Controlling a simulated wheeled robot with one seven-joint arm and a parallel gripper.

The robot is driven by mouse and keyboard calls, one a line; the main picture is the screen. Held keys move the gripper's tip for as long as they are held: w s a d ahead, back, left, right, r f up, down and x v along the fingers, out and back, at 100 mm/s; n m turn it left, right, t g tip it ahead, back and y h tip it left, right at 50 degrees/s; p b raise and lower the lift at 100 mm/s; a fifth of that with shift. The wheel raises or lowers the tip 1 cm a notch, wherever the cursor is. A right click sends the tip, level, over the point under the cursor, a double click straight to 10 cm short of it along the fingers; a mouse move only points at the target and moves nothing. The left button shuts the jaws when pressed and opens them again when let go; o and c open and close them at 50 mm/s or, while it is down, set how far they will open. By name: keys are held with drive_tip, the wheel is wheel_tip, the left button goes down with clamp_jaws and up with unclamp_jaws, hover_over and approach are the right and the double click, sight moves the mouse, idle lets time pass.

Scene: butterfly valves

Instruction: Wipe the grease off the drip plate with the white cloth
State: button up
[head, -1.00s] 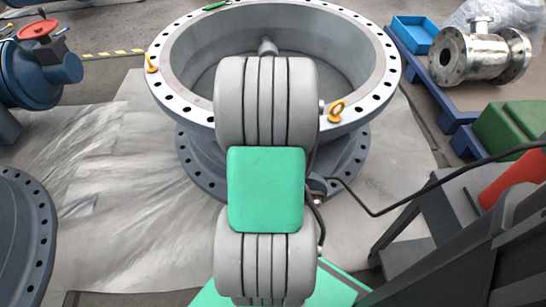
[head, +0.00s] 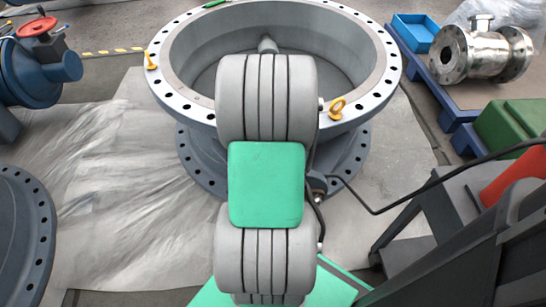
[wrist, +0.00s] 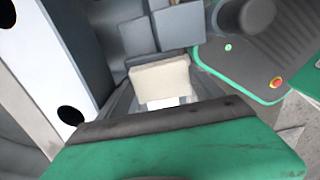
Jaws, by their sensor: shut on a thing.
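A folded cream-white block, which looks like the white cloth (wrist: 160,80), shows in the middle of the wrist view, with a brighter white patch at its lower edge. My gripper (wrist: 165,103) is there and shut on the cloth; its fingers are mostly hidden behind a green housing with a dark edge. In the head view my own arm stands in front and hides the gripper and cloth. I cannot make out the drip plate or any grease in either view.
A large grey valve body (head: 215,50) with a drilled white flange and yellow eyebolts stands ahead; its flange (wrist: 62,70) runs close at left in the wrist view. A blue valve (head: 35,75) stands left, a blue tray (head: 415,32) and metal valve (head: 480,55) right.

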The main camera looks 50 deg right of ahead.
drive_tip(key=shift+w+a+p, duration=0.4)
drive_tip(key=shift+w+a, duration=0.1)
drive_tip(key=shift+w+a+f, duration=0.15)
drive_tip(key=shift+w+a, duration=0.35)
drive_tip(key=shift+w, duration=0.1)
drive_tip(key=shift+s+d+p, duration=0.6)
drive_tip(key=shift+s+d, duration=0.35)
drive_tip(key=shift+s, duration=0.2)
drive_tip(key=shift+w+a, duration=0.45)
drive_tip(key=shift+w, duration=0.05)
drive_tip(key=shift+w+a+p, duration=0.4)
drive_tip(key=shift+w+a, duration=0.15)
drive_tip(key=shift+w, duration=0.1)
drive_tip(key=shift+s+d+p, duration=0.45)
drive_tip(key=shift+s+d, duration=0.6)
drive_tip(key=shift+s, duration=0.15)
